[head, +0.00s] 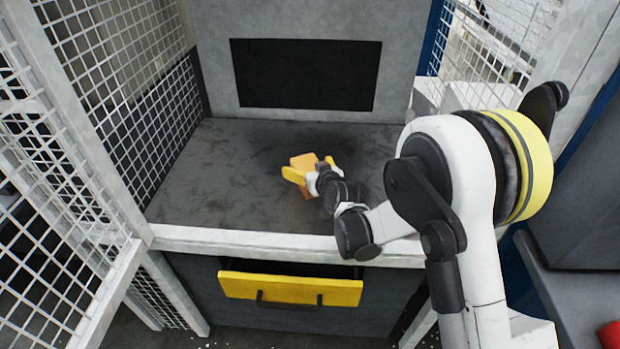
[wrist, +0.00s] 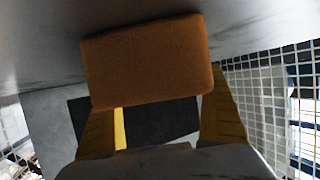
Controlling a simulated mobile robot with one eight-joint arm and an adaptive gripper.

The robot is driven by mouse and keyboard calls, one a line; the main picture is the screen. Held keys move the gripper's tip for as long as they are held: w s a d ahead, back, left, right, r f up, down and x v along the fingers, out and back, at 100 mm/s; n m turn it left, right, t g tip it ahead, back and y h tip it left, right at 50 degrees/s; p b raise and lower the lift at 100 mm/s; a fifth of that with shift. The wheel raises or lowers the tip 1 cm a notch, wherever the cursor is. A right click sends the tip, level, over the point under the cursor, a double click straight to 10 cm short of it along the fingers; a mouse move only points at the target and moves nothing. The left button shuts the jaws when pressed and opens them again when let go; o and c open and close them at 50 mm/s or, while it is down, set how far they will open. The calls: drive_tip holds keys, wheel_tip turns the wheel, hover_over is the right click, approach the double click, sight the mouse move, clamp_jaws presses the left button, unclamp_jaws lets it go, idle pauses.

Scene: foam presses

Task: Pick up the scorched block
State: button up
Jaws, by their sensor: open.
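The scorched block is an orange-brown foam block (head: 303,160) on the dark grey bed of the press. In the wrist view the block (wrist: 148,60) is large, with its broad face towards the camera. My gripper (head: 312,168) is at the block in the head view, and hides part of it. Its two yellow fingers are apart; in the wrist view my gripper (wrist: 158,95) has one finger by each end of the block. The fingertips pass partly behind the block's edge there, and I cannot tell whether they touch it.
The bed (head: 205,180) is otherwise clear. A back wall with a black opening (head: 305,74) stands behind it. White mesh fencing (head: 85,90) is on the left. A pale front rail (head: 250,243) edges the bed, above a yellow-fronted drawer (head: 290,288).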

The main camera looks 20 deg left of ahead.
drive_tip(key=c, duration=1.2)
drive_tip(key=shift+o, duration=0.2)
